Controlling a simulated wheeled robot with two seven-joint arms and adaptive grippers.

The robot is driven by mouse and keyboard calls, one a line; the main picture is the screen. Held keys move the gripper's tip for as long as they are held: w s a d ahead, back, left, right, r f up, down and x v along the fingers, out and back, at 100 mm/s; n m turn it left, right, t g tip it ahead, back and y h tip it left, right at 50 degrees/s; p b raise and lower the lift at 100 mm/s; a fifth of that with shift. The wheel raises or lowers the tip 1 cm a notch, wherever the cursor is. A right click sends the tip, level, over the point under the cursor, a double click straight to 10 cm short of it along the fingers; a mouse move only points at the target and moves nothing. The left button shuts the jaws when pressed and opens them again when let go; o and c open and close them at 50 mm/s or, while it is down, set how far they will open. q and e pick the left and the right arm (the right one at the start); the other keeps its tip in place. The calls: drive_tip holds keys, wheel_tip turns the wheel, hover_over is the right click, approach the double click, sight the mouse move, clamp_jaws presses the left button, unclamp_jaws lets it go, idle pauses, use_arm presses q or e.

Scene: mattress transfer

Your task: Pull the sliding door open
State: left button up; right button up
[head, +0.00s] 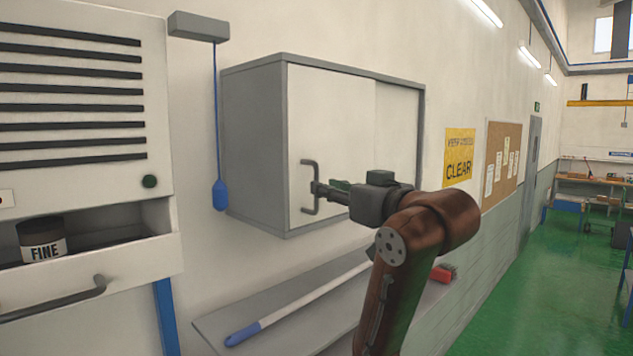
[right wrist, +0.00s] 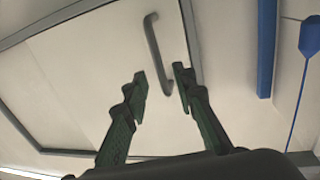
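A grey wall cabinet (head: 255,150) has a pale front sliding door panel (head: 335,115) at left, with a second pale panel (head: 397,125) set behind its right edge. A dark grey bar handle (head: 304,170) stands upright near the left edge of the front panel. My right gripper (head: 316,189) is at the handle's lower half. In the right wrist view, its two green-black fingers (right wrist: 160,82) are spread, with the lower part of the handle (right wrist: 154,50) between the tips in the picture. I cannot tell whether they touch it. My left gripper is not in view.
A blue pull cord (head: 219,190) hangs left of the cabinet. Below is a grey shelf (head: 225,318) with a blue-ended pole (head: 300,304) and a red brush head (head: 444,273). A white louvred unit (head: 75,80) with an open bin stands at left.

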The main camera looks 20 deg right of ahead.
sight(316, 207)
drive_tip(key=shift+w+a+p, duration=0.2)
drive_tip(key=shift+w+p, duration=0.15)
drive_tip(key=shift+w, duration=0.9)
drive_tip(key=shift+w+a+p, duration=0.2)
drive_tip(key=shift+w+p, duration=0.1)
drive_tip(key=shift+w, duration=0.95)
clamp_jaws()
